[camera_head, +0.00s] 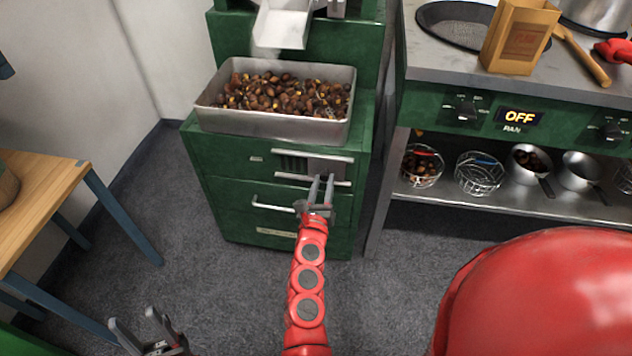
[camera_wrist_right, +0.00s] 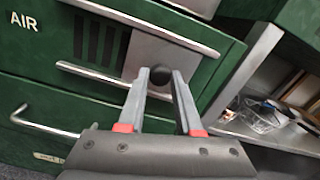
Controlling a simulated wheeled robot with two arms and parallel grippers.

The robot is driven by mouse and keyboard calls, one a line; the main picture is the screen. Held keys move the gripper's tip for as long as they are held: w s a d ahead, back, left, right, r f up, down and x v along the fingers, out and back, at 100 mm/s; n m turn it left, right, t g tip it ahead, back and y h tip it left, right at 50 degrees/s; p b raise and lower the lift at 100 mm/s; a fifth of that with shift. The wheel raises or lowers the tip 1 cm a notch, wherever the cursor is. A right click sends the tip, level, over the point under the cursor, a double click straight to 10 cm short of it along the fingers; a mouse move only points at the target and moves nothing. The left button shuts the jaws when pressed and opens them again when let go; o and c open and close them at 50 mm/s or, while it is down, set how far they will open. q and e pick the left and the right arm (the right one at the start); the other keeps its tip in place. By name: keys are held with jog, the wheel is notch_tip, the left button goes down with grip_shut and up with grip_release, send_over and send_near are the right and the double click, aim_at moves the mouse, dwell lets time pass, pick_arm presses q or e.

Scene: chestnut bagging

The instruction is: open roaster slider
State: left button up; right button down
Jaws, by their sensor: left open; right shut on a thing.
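The roaster (camera_head: 230,170) is a green cabinet. Its air slider is a grey metal plate (camera_head: 326,166) between two horizontal rails, also seen in the right wrist view (camera_wrist_right: 165,52). Dark vent slots (camera_wrist_right: 96,38) show to the left of the plate, beside the AIR label. My right gripper (camera_head: 322,180) reaches up to the slider from below. In the right wrist view, its fingers are shut on the round black knob (camera_wrist_right: 160,75) on the plate. My left gripper (camera_head: 142,328) is open and empty at the lower left, away from the roaster.
A metal tray of chestnuts (camera_head: 205,115) sits on the roaster, under a white chute (camera_head: 282,25). A drawer handle (camera_head: 272,206) lies below the slider. A wooden table (camera_head: 40,185) is at left.

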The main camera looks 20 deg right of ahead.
jog(key=c, duration=0.6)
grip_release()
jog(key=p+v, duration=0.1)
jog(key=v, duration=1.6)
jog(key=shift+s+a, duration=0.2)
